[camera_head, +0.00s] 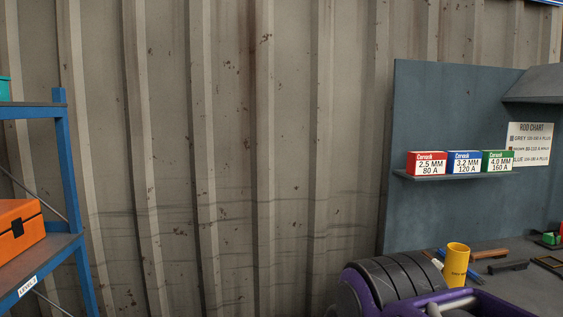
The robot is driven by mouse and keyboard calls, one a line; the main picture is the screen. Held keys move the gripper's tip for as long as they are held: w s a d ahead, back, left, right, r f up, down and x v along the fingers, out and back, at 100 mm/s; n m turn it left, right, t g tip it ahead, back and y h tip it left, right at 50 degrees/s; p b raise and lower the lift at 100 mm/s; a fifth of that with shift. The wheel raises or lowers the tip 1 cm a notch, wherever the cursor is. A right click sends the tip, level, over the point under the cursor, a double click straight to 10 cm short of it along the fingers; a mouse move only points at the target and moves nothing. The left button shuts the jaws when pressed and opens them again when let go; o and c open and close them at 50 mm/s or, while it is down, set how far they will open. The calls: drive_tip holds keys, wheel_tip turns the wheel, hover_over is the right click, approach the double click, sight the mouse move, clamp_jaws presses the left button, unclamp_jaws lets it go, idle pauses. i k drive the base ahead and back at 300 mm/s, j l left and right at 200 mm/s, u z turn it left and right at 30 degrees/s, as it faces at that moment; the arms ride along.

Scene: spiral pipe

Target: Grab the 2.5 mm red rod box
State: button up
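The red rod box (427,163), marked 2.5 MM 80 A, stands upright at the left end of a small shelf (405,177) on a blue-grey panel. It is the leftmost of three boxes in a row. A blue box (464,162) marked 3.2 MM 120 A stands to its right, and a green box (497,161) marked 4.0 MM 160 A is at the right end.
A workbench (510,284) below the shelf holds a yellow cylinder (457,264) and several tools. A blue rack (72,185) with an orange case (18,230) stands at left. A corrugated wall is behind.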

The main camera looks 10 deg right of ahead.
sight(420, 163)
drive_tip(key=i+z, duration=0.2)
drive_tip(key=z, duration=0.15)
drive_tip(key=i+j+z, duration=0.15)
drive_tip(key=z, duration=0.2)
drive_tip(key=i+j+z, duration=0.15)
drive_tip(key=z, duration=0.25)
drive_tip(key=i+j+z, duration=0.45)
drive_tip(key=j+z, duration=0.15)
drive_tip(key=i+j+z, duration=0.25)
drive_tip(key=j, duration=0.15)
drive_tip(key=j+z, duration=0.3)
